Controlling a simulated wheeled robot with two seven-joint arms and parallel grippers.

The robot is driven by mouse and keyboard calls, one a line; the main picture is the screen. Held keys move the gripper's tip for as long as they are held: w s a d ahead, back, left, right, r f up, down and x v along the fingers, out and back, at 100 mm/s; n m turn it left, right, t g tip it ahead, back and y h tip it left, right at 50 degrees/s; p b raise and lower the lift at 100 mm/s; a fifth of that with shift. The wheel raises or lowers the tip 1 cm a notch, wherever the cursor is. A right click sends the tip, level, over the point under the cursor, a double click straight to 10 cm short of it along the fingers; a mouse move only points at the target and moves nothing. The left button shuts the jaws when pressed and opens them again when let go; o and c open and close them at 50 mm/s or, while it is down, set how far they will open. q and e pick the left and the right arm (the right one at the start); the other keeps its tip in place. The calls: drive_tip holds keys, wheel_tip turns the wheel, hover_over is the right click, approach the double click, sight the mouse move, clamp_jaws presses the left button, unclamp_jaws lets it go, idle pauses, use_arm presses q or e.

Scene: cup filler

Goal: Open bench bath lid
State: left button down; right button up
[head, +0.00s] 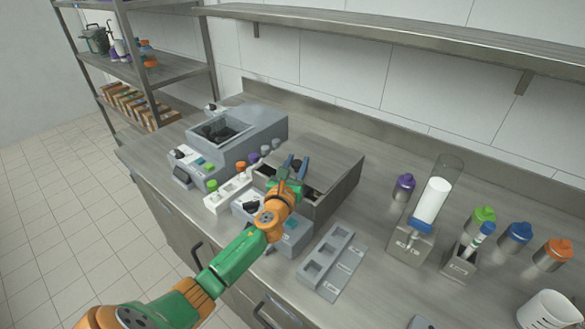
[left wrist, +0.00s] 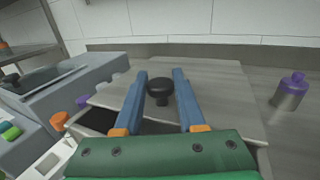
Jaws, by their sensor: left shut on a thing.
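The bench bath (head: 338,196) is a grey metal box at the middle of the counter. Its flat grey lid (head: 325,158) lies over the back of the box; the lid also fills the middle of the left wrist view (left wrist: 225,92). Dark gaps show at the bath's front, below the lid's near edge. My left gripper (head: 297,164) reaches over the front of the bath. Its blue fingers (left wrist: 160,92) are shut on the black lid knob (left wrist: 159,88). I cannot tell how far the lid is raised or tilted. My right gripper is not in view.
A second grey bath unit (head: 262,128) stands at left. A white rack (head: 226,194) with coloured caps is near the front. A grey slotted holder (head: 331,262) lies at front right. A purple-capped bottle (head: 404,187) and clear dispenser (head: 434,196) stand right. A shelf (head: 400,32) runs above.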

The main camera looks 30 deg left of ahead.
use_arm(q)
drive_tip(key=c, duration=0.8)
unclamp_jaws()
drive_tip(key=shift+s, duration=0.2)
drive_tip(key=shift+o, duration=1.4)
drive_tip(key=shift+a, duration=0.1)
drive_tip(key=shift+w+f, duration=0.15)
drive_tip(key=shift+v, duration=3.6)
